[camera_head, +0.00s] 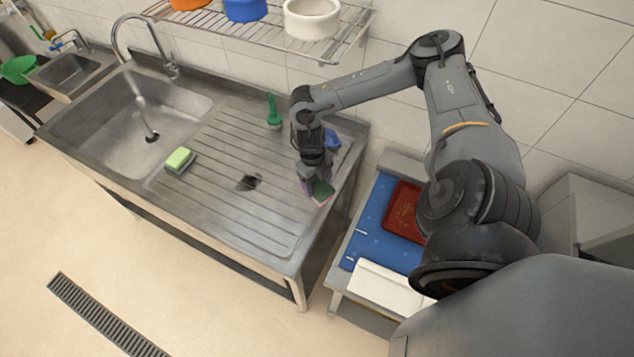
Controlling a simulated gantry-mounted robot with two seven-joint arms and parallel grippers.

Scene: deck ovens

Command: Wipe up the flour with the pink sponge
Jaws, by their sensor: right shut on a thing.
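My right gripper (314,178) is low over the right end of the steel drainboard (215,215), shut on a sponge. The pink sponge (322,193) shows below the fingers, pink at its edges with a green face. It is at the drainboard surface; I cannot tell whether it touches. A small dark grey patch (248,182) lies on the ridges left of the gripper; I cannot tell what it is. No clear white flour shows on the steel. My left gripper is not in view.
A green-yellow sponge (180,159) lies between the sink basin (150,115) and the ridges. A green brush (273,112) and a blue item (332,140) are near the wall. A wire shelf (260,35) hangs above. A red tray (402,212) sits on a blue surface at right.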

